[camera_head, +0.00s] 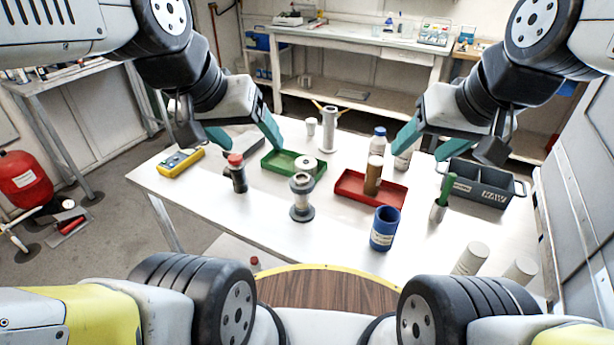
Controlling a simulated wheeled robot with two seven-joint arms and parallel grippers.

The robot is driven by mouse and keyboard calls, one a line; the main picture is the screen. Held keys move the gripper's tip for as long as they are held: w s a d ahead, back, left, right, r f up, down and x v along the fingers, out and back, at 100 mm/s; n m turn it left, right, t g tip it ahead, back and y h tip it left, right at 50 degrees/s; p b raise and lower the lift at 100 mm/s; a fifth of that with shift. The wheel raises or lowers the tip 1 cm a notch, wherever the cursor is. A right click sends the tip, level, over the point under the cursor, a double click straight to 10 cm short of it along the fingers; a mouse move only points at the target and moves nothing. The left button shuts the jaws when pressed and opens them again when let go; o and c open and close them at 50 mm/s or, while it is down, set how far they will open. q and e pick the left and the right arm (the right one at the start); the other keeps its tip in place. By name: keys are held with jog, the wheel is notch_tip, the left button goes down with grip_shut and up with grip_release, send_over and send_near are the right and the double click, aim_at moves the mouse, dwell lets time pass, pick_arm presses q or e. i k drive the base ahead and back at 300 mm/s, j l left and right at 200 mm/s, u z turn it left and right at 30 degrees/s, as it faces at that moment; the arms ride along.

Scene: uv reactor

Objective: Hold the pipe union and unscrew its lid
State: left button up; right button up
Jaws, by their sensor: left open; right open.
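The pipe union (302,205) looks like a grey, flanged, upright piece standing near the middle of the white table. A paler ring-like cap, which seems to be its lid (301,181), sits on top. My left gripper (258,150) has teal fingers spread apart and empty, above the table, up and left of the union near the green tray. Neither gripper touches the union.
On the white table (275,228) a green tray (276,168) is behind the union and a red tray (345,194) to its right. A red-capped dark bottle (238,178) is at left, a blue cup (384,232) at right. A grey bin (490,188) is far right. The front left is clear.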

aim_at(302, 212)
jog(key=k+z, duration=0.6)
jog(key=j+z, duration=0.75)
jog(key=k+j+z, duration=0.1)
jog(key=j+z, duration=0.25)
jog(key=k+j, duration=0.15)
jog(key=j, duration=0.25)
jog(key=k+j+z, duration=0.1)
jog(key=j, duration=0.35)
jog(key=k+j, duration=0.2)
jog(key=j, duration=0.2)
jog(key=k+j+z, duration=0.1)
jog(key=j, duration=0.3)
jog(key=k+j, duration=0.25)
jog(key=j, duration=0.15)
jog(key=z, duration=0.05)
